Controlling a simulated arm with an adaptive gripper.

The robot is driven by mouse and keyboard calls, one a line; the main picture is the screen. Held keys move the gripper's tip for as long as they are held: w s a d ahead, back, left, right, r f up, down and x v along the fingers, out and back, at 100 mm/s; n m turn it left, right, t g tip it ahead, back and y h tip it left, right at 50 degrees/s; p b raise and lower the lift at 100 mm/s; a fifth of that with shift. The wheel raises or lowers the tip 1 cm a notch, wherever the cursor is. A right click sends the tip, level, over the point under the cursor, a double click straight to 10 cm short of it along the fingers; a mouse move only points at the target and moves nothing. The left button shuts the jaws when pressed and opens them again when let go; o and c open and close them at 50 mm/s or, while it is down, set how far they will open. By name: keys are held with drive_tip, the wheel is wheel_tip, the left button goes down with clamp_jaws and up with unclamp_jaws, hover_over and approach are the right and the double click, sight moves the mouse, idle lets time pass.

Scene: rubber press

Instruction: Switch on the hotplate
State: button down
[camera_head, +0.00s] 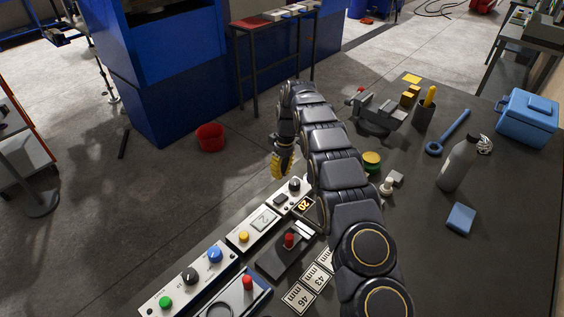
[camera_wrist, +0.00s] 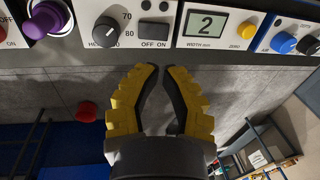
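The hotplate panel (camera_wrist: 125,20) shows at the top of the wrist view, with a black knob (camera_wrist: 106,31) by the marks 70 and 80. Its dark ON/OFF switch (camera_wrist: 154,31) is right of the knob; I cannot tell which side is pressed. In the head view the knob (camera_head: 295,185) and switch (camera_head: 280,199) sit at the far end of the panel row. My gripper (camera_wrist: 162,68) has its yellow fingers nearly together, only a narrow gap between the tips, holding nothing. The tips appear below the switch in the wrist view, apart from it.
A panel with a display (camera_wrist: 207,25) reading 2 and a yellow button (camera_wrist: 248,29) adjoins. A purple knob (camera_wrist: 47,18) stands left of the hotplate knob. A vise (camera_head: 378,112) and blue box (camera_head: 527,117) lie farther off.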

sight(277, 199)
drive_tip(key=f, duration=0.5)
drive_tip(key=a+f, duration=0.1)
drive_tip(key=f, duration=0.2)
drive_tip(key=shift+s+f, duration=0.15)
drive_tip(key=shift+s, duration=0.25)
